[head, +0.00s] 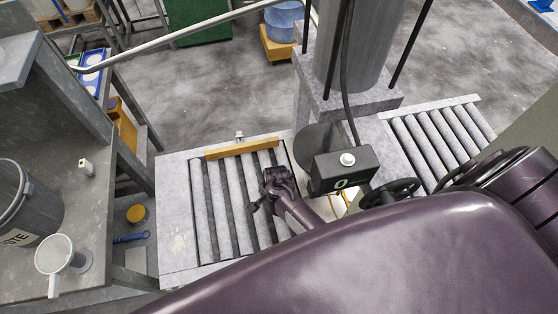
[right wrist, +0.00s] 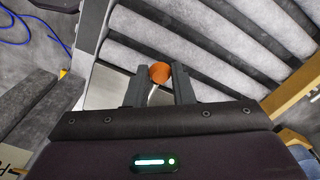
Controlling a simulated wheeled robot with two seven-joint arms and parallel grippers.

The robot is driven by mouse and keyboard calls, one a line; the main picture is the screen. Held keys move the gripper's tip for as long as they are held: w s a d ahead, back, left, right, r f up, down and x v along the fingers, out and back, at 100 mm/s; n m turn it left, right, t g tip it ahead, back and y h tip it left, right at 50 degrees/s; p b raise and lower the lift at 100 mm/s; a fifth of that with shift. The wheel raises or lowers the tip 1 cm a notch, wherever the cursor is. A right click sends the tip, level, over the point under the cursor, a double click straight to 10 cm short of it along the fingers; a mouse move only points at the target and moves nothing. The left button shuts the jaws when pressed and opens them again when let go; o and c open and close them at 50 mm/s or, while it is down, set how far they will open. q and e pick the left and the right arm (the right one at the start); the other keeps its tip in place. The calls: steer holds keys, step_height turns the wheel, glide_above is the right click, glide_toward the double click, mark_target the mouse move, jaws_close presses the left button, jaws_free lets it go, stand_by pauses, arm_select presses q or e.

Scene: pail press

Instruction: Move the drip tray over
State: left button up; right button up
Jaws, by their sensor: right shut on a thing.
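My right gripper (head: 272,190) is low over the right side of the left roller conveyor (head: 174,225), beside the press. In the right wrist view, my right gripper (right wrist: 157,88) is shut on an orange knob (right wrist: 160,72) with a pale stem below it. A flat light-grey metal surface (right wrist: 108,88) shows just left of the fingers; I cannot tell whether it is the drip tray. The knob is hidden in the head view, and I cannot make out the drip tray clearly there. My left gripper is not in view.
The press column (head: 360,45), a black button box (head: 342,170) and a handwheel (head: 390,192) stand close right of the gripper. A yellow bar (head: 242,148) crosses the conveyor's far end. A bench with a grey pail (head: 28,205) and a white cup (head: 58,254) is at left.

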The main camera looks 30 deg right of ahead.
steer(key=shift+w, duration=0.35)
steer(key=shift+w+d, duration=0.2)
steer(key=shift+w, duration=0.45)
steer(key=o, duration=0.9)
steer(key=shift+c, duration=0.2)
steer(key=shift+r, duration=0.1)
step_height(320, 180, up, 8)
steer(key=shift+f, duration=0.2)
